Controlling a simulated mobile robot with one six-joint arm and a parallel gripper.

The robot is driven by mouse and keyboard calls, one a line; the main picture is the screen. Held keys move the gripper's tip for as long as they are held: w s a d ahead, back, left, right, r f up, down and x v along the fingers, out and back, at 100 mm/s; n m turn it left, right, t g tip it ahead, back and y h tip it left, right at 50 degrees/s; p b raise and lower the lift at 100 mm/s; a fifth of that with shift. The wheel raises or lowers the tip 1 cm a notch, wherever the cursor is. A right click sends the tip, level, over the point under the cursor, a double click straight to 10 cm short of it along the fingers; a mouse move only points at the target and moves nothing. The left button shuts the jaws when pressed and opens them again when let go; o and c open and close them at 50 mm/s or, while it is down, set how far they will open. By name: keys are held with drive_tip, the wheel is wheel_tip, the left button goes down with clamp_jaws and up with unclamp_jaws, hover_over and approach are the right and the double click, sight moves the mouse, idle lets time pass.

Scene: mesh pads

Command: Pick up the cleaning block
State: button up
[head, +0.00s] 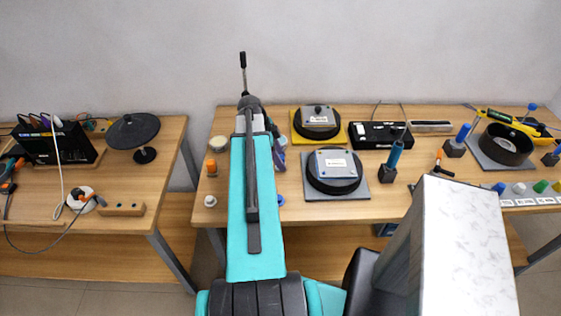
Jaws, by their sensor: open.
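I cannot tell for sure which thing is the cleaning block; the labels are too small to read. One candidate is a grey block with a white label (335,164), lying on a round black pad on a grey plate. A similar smaller grey block (318,115) lies on a black disc on a yellow plate behind it. My gripper (243,58) is at the far end of my teal arm, seen nearly edge-on against the wall. It is left of both blocks and apart from them. Its jaws show poorly, and nothing is visibly held.
A black box (378,134) and a flat bar (431,126) lie right of the blocks. A blue-handled tool stands in a dark holder (389,174). A black round bowl (507,144) is farther right. A gap separates the left table (90,230).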

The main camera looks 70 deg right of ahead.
drive_tip(key=shift+f, duration=0.2)
idle(0.5)
drive_tip(key=c, duration=1.1)
drive_tip(key=shift+r, duration=0.2)
drive_tip(key=shift+c, duration=0.2)
drive_tip(key=shift+r+b, duration=1.15)
drive_tip(key=shift+r, duration=0.45)
drive_tip(key=s+a, duration=0.1)
drive_tip(key=s, duration=0.1)
drive_tip(key=s+a+b, duration=0.1)
drive_tip(key=s+a, duration=0.1)
drive_tip(key=s+a+b, duration=0.1)
drive_tip(key=s+a, duration=0.1)
drive_tip(key=shift+s+r, duration=0.15)
drive_tip(key=shift+r, duration=0.15)
drive_tip(key=shift+f+b, duration=0.1)
drive_tip(key=shift+b, duration=0.85)
drive_tip(key=shift+s+d+b, duration=0.1)
drive_tip(key=shift+s+b, duration=0.05)
drive_tip(key=shift+b, duration=1)
drive_tip(key=b, duration=0.5)
drive_tip(key=shift+s, duration=0.25)
